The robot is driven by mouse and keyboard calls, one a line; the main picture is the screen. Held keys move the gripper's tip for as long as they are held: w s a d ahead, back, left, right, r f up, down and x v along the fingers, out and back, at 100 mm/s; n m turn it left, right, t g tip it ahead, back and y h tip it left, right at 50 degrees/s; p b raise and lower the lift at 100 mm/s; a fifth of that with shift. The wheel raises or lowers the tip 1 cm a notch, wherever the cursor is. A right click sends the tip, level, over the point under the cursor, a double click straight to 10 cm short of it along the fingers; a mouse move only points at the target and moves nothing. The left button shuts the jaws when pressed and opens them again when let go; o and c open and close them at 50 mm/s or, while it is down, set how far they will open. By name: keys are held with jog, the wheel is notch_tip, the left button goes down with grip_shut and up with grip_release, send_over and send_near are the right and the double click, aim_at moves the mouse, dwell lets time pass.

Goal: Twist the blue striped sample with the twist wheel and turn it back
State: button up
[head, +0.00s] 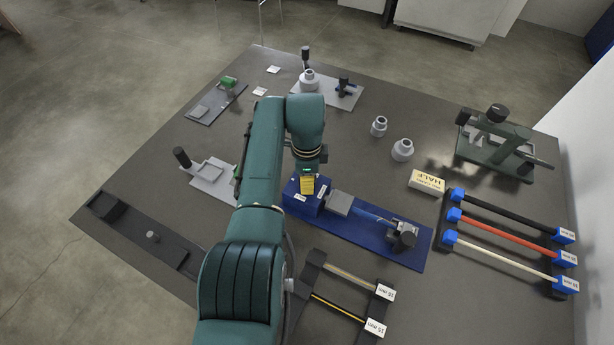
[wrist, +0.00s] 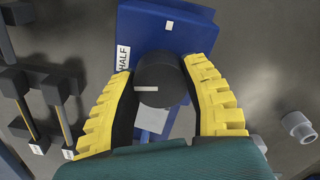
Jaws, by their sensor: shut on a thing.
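The twist wheel (wrist: 158,80) is a dark round knob with a white mark on its face. It stands against the blue housing (head: 304,197) of the twisting rig; the housing also shows in the wrist view (wrist: 185,28). My gripper (head: 307,186) has yellow ribbed fingers. In the wrist view it (wrist: 160,72) is shut on the wheel, one finger on each side. The head view hides the wheel behind my gripper. The blue sample (head: 372,217) lies along the blue base plate between a grey block (head: 339,203) and a grey end clamp (head: 403,235). Its stripe is too small to make out.
A rack with black (head: 505,212), red (head: 507,233) and white (head: 500,258) rods stands at right. A rack with yellow-striped samples (head: 337,309) is in front. A cream HALF block (head: 427,181) lies behind the rig. A green press (head: 497,140) stands at back right.

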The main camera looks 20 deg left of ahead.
jog(key=n, duration=0.4)
jog(key=shift+s+f, duration=0.1)
jog(key=shift+f, duration=0.05)
jog(key=n, duration=0.9)
jog(key=shift+n+p, duration=0.3)
jog(key=n, duration=0.8)
jog(key=shift+d+f, duration=0.1)
jog(key=n, duration=0.4)
jog(key=shift+n, duration=0.3)
jog(key=n, duration=0.3)
jog(key=shift+n, duration=2.1)
